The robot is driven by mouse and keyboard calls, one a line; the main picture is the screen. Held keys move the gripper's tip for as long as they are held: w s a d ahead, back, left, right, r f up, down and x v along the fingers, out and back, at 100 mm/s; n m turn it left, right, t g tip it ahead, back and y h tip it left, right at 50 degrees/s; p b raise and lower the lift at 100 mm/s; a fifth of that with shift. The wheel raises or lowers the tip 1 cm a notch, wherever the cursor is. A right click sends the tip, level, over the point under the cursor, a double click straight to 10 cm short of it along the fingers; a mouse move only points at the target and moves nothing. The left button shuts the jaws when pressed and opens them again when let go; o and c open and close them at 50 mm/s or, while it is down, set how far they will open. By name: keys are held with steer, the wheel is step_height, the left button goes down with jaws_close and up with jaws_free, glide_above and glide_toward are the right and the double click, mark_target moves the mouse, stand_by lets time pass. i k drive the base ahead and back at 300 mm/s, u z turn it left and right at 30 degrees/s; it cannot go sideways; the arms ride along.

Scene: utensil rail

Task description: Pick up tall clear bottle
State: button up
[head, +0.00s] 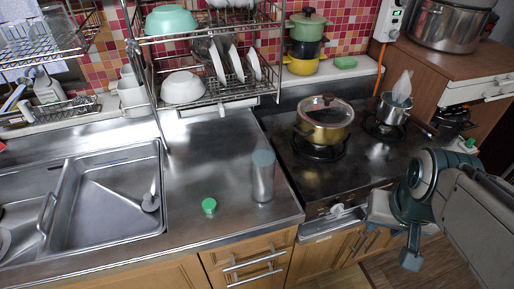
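A tall clear bottle (262,178), a see-through greyish cylinder with a blue-grey top, stands upright on the steel counter (190,190) between the sink and the stove. My gripper (391,236) is at the right of the head view, in front of the stove's front edge. It is well to the right of the bottle and apart from it. The fingers are seen at an angle and partly merge with my arm, so their opening is unclear. Nothing shows held in it.
A small green-capped item (209,206) stands left of the bottle. A dish rack (215,95) overhangs the counter behind. The sink (105,200) lies left. A lidded pot (324,122) and a saucepan (394,107) sit on the stove (350,155). Counter around the bottle is mostly clear.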

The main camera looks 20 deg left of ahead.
mark_target(262, 155)
steer(key=u, duration=1.05)
steer(key=k, duration=1.1)
steer(key=u, duration=0.8)
steer(key=i, duration=1.25)
steer(key=z, duration=0.3)
